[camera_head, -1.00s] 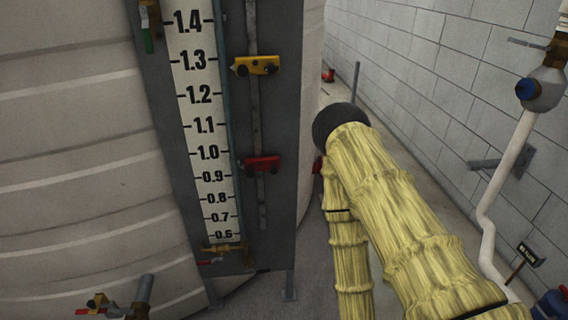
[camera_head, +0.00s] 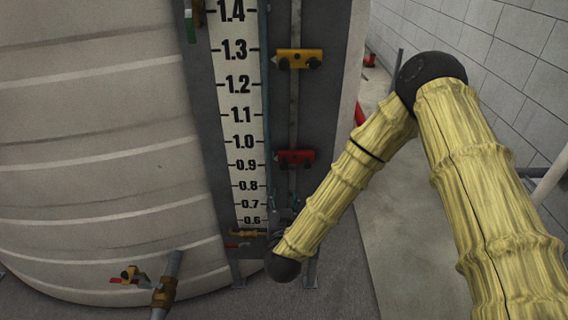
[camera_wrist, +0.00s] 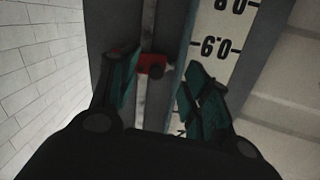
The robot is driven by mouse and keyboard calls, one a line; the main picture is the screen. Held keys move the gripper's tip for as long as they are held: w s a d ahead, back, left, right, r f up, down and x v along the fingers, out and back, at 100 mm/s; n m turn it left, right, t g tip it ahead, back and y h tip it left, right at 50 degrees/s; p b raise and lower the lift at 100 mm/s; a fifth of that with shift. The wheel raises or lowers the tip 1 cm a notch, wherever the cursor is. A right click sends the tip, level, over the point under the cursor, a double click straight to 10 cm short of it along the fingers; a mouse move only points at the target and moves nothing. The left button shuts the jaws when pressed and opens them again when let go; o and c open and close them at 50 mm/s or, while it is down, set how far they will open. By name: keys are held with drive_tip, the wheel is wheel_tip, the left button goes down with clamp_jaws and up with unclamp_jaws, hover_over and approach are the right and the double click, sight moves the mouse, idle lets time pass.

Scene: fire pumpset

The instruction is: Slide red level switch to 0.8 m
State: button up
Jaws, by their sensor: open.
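The red level switch (camera_head: 295,158) sits on a vertical rail right of the scale (camera_head: 240,115). Its pointer is between the 0.9 and 1.0 marks, slightly nearer 0.9. In the wrist view, which is upside down, the red switch (camera_wrist: 152,64) lies between and beyond the teal fingertips of my gripper (camera_wrist: 162,85). The gripper is open, with a finger on either side of the switch in the picture; contact cannot be told. In the head view my gripper is mostly hidden by my forearm, low near the rail's bottom.
A yellow switch (camera_head: 299,59) is higher on the same rail, near 1.3. A brass valve (camera_head: 249,232) is at the scale's foot. A large pale tank (camera_head: 95,150) fills the left. A block wall (camera_head: 520,50) stands right, with open floor (camera_head: 395,250) before it.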

sight(284, 168)
drive_tip(key=shift+m+t+h, duration=0.3)
drive_tip(key=shift+t+h, duration=0.2)
drive_tip(key=w+r+p, duration=0.1)
drive_tip(key=w, duration=0.3)
drive_tip(key=w+r+p, duration=0.1)
drive_tip(key=w, duration=0.3)
drive_tip(key=w+r+p, duration=0.1)
drive_tip(key=w, duration=0.3)
drive_tip(key=shift+r, duration=0.1)
clamp_jaws()
